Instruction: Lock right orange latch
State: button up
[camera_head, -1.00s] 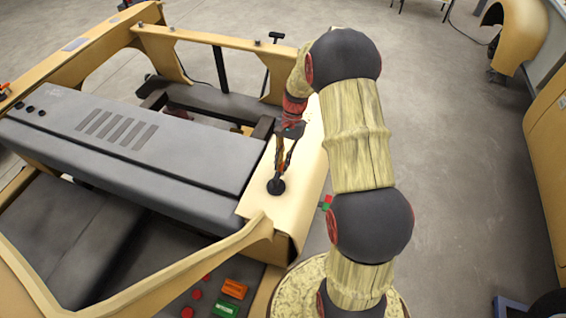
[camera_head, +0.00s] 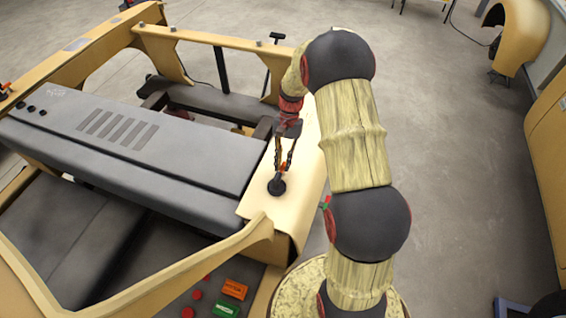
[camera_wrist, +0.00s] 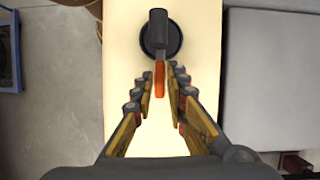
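The right latch is a black round base with a black knob (camera_head: 277,187) and an orange tab, on the cream side panel beside the grey bonnet. In the wrist view its black base (camera_wrist: 172,38) is at the top centre, and the orange tab (camera_wrist: 159,79) points down towards me. My gripper (camera_head: 284,163) is over the latch from behind. In the wrist view my gripper (camera_wrist: 160,76) is open, with one finger on each side of the orange tab. A gap shows beside the tab; I cannot tell whether either finger touches it.
Another orange latch (camera_head: 4,90) is at the far left. The grey bonnet (camera_head: 140,150) lies left of the right latch. Orange and green buttons (camera_head: 230,300) are below. Open concrete floor (camera_head: 460,170) lies to the right.

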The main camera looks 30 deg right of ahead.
jog(key=shift+o, duration=1.4)
jog(key=v, duration=1.2)
jog(key=shift+w, duration=0.1)
jog(key=s+a+f+n+t+h+b, duration=0.1)
jog(key=s+a+n+t+b, duration=0.3)
jog(key=s+a+b, duration=0.5)
jog(key=s+a+f+n+t+h+b, duration=0.1)
jog(key=s+a+n+t+b, duration=0.3)
jog(key=s+a+b, duration=0.5)
jog(key=s+n+h+b, duration=0.1)
jog(key=s+b, duration=0.2)
jog(key=s, duration=0.3)
jog(key=shift+f+n, duration=0.2)
jog(key=shift+n, duration=0.2)
